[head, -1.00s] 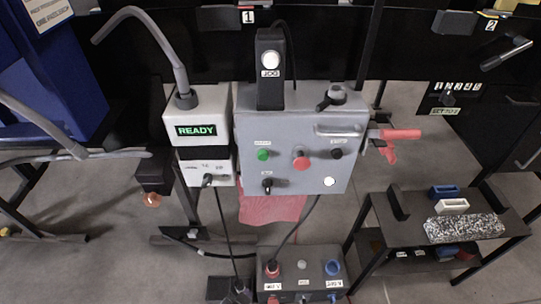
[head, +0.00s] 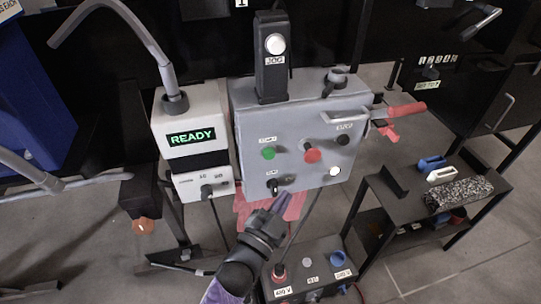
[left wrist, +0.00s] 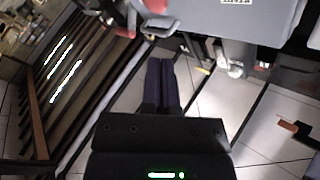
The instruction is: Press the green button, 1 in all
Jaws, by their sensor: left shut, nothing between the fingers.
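The green button (head: 268,153) is on the left side of the front of a grey control box (head: 245,180), with a small white label above it. My left gripper (head: 282,200) comes up from below in the head view, with its fingers shut and empty. Its tips show below and slightly right of the green button, near the black knob (head: 273,185). I cannot tell whether they touch the box. In the left wrist view the shut fingers (left wrist: 160,62) point toward the edge of a grey box. The green button is not visible there. My right gripper is not in view.
A red button (head: 312,155) and a black knob (head: 343,139) sit right of the green button. A white box reading READY (head: 192,137) stands at left. A voltage box (head: 310,266) lies below. A black shelf (head: 400,215) stands at right.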

